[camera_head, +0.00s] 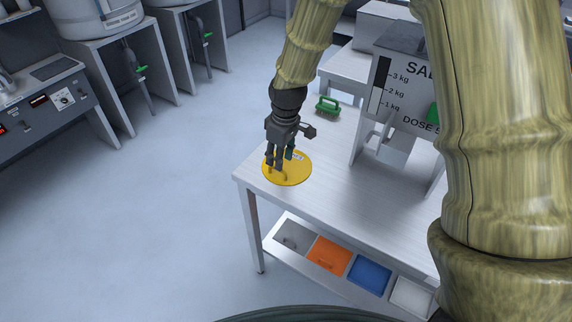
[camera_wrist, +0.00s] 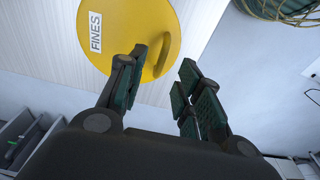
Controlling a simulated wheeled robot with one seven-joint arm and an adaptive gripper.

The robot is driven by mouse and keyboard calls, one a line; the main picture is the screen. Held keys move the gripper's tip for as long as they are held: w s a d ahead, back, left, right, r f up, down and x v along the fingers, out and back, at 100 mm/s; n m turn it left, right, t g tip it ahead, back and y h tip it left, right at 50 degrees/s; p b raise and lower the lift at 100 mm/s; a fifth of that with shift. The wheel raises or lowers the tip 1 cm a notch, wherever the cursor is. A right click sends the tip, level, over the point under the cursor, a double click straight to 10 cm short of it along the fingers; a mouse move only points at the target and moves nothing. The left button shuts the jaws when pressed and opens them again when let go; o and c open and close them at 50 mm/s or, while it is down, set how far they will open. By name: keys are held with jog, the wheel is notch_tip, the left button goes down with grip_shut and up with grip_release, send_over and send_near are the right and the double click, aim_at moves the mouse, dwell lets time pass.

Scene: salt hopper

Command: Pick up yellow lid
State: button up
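The round yellow lid (camera_head: 300,174) lies flat near the left end of the metal table. In the wrist view the lid (camera_wrist: 120,25) shows a white "FINES" label and a raised yellow handle near its edge. My gripper (camera_head: 279,164) points down just over the lid. In the wrist view my gripper (camera_wrist: 164,62) is open, with the handle showing between its fingertips. The left finger covers part of the lid. I cannot tell whether either finger touches the handle.
The table (camera_head: 340,200) has clear room right of the lid. A green-handled brush (camera_head: 328,106) lies behind it, and the salt hopper (camera_head: 398,85) stands at the right. The lower shelf holds grey, orange (camera_head: 328,256), blue (camera_head: 369,275) and white bins.

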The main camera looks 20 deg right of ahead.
aim_at(294, 172)
jog(key=shift+w+f, duration=0.1)
jog(key=shift+f, duration=0.3)
jog(key=shift+s+f, duration=0.2)
jog(key=shift+f, duration=0.1)
jog(key=shift+w+a+f+p, duration=0.1)
jog(key=shift+f+p, duration=0.15)
jog(key=shift+f, duration=0.55)
jog(key=shift+w+a+f+p, duration=0.15)
jog(key=shift+f+p, duration=0.1)
jog(key=shift+f, duration=0.6)
jog(key=shift+w+a+f+p, duration=0.1)
jog(key=shift+f+p, duration=0.15)
jog(key=shift+f, duration=0.55)
jog(key=shift+c, duration=0.2)
grip_shut()
